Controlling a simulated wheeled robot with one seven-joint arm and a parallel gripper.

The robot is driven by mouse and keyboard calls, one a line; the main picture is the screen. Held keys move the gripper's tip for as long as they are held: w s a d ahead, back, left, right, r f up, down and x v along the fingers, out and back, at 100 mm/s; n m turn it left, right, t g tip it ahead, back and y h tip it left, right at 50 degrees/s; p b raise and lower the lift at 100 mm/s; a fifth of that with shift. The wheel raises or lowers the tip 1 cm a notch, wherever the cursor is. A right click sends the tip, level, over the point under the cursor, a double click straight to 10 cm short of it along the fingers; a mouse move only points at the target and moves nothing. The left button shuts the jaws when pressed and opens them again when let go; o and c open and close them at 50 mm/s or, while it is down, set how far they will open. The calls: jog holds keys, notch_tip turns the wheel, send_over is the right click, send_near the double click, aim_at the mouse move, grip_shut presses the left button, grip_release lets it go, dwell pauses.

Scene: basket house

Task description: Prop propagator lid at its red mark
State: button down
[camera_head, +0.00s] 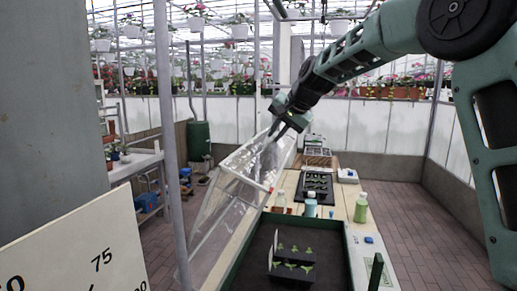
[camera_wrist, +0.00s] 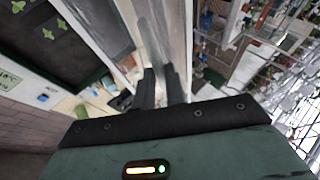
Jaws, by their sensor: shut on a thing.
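The clear propagator lid (camera_head: 228,200) is tilted steeply up along the left side of the propagator base (camera_head: 338,275). A small red mark (camera_head: 270,189) shows on the lid's near edge. My gripper (camera_head: 275,136) reaches down from the upper right and is shut on the lid's upper edge. In the wrist view the gripper fingers (camera_wrist: 161,82) close on the pale, see-through lid (camera_wrist: 152,35). The exact contact is hard to make out. The dark-floored base has a green rim and holds a block of seedlings (camera_head: 291,262).
Behind the base, a green bottle (camera_head: 361,209), a blue-labelled bottle (camera_head: 311,206) and a seedling tray (camera_head: 316,186) stand on the wooden bench (camera_head: 342,200). A grey post (camera_head: 172,150) stands left of the lid. A white scale board (camera_head: 80,250) is at lower left. Brick floor at right is clear.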

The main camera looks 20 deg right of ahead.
jog(key=s+d+f+t+y+b, duration=0.1)
jog(key=s+d+f+b, duration=0.4)
jog(key=b, duration=0.6)
jog(key=s+d+f+m+t+y+b, duration=0.1)
jog(key=s+d+f+t+y+b, duration=0.1)
jog(key=s+d+f+b, duration=0.3)
jog(key=s+d+f+m+t+y+b, duration=0.1)
jog(key=s+d+f+b, duration=0.5)
jog(key=d+f+b, duration=0.6)
jog(key=shift+t+y+b, duration=0.4)
jog(key=shift+t+b, duration=0.1)
jog(key=shift+b, duration=3.25)
jog(key=c, duration=1.5)
grip_release()
jog(key=shift+w, duration=0.1)
jog(key=shift+o, duration=0.2)
jog(key=p+v, duration=0.3)
jog(key=v, duration=1.4)
jog(key=shift+d, duration=0.15)
